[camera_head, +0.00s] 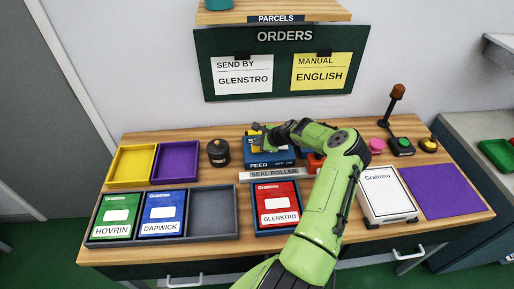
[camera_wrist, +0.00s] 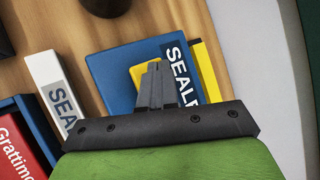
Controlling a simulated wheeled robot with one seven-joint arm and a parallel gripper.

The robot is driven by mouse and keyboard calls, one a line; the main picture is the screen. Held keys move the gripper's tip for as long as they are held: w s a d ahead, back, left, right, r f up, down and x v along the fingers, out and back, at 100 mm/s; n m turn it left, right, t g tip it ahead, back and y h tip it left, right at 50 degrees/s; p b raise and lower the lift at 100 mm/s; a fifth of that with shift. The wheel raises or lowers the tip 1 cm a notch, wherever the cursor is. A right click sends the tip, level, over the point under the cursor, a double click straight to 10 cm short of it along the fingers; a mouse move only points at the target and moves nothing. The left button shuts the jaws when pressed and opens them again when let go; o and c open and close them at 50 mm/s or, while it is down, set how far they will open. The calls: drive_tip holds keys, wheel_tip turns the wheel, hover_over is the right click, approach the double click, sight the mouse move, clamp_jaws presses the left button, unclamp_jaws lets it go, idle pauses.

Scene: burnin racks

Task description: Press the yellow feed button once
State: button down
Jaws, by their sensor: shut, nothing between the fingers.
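The blue device marked FEED (camera_head: 262,164) stands at the back middle of the table. In the wrist view the blue device (camera_wrist: 115,75) fills the middle, with a yellow square patch (camera_wrist: 138,74) on it that looks like the feed button. My gripper (camera_wrist: 155,68) is shut and empty, its fingertips over this patch and partly hiding it. I cannot tell whether they touch it. In the head view my gripper (camera_head: 259,139) is over the device, and it and my arm hide much of the device's top.
A SEAL ROLLER strip (camera_head: 275,173) lies in front of the device, and a red manual marked GLENSTRO (camera_head: 278,202) is nearer. A yellow tray (camera_head: 131,165) and purple tray (camera_head: 176,161) are farther left.

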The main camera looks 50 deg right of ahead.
sight(258, 148)
drive_tip(key=shift+f+b, duration=0.35)
drive_tip(key=shift+f, duration=0.15)
idle(0.4)
idle(0.3)
drive_tip(key=shift+r+p, duration=0.7)
drive_tip(key=shift+r, duration=0.2)
drive_tip(key=shift+r, duration=0.15)
drive_tip(key=shift+r+p, duration=1.85)
drive_tip(key=shift+r, duration=0.55)
